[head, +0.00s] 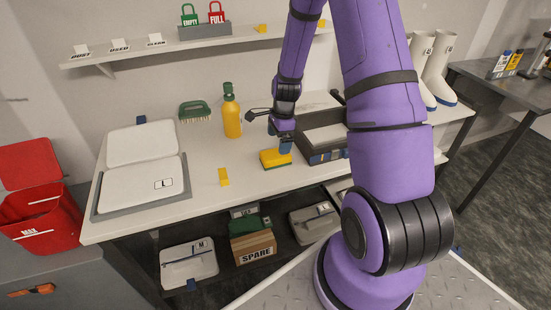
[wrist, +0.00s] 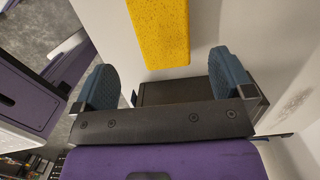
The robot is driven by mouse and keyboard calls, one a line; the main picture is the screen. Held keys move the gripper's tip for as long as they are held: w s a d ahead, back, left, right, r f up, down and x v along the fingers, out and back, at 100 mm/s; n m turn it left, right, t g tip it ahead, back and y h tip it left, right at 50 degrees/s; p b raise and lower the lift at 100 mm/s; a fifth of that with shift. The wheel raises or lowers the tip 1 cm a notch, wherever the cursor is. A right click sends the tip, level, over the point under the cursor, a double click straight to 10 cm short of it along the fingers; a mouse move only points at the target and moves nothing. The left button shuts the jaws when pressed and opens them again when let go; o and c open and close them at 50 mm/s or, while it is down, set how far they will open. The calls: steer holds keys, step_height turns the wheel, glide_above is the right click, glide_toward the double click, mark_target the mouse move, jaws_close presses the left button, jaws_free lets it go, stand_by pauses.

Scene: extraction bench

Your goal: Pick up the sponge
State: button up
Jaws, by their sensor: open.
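The sponge (head: 275,159) is yellow with a dark green layer and lies on the white bench, left of a dark open box. In the wrist view the yellow sponge (wrist: 160,32) is at the top centre, ahead of the fingers. My gripper (head: 279,138) is just above the sponge in the head view. In the wrist view my gripper (wrist: 164,82) is open, with its two blue-grey fingers wide apart and nothing between them. I cannot tell whether a finger touches the sponge.
The dark box (head: 322,156) stands close to the right of the sponge. A yellow bottle (head: 231,115) and a green brush (head: 195,111) are behind it. A small yellow block (head: 223,177) lies to the left, and a white tray labelled L (head: 143,188) is further left. The bench front is clear.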

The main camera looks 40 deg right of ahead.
mark_target(276, 153)
steer(key=shift+w+a+f, duration=0.1)
steer(key=shift+a+f, duration=0.05)
steer(key=shift+f, duration=1.1)
steer(key=shift+w+a+f, duration=0.15)
steer(key=shift+f, duration=1.15)
steer(key=shift+w+a+f, duration=0.1)
steer(key=shift+a+f, duration=0.05)
steer(key=shift+f, duration=1.1)
steer(key=shift+c, duration=0.5)
steer(key=c, duration=1)
steer(key=shift+r, duration=0.1)
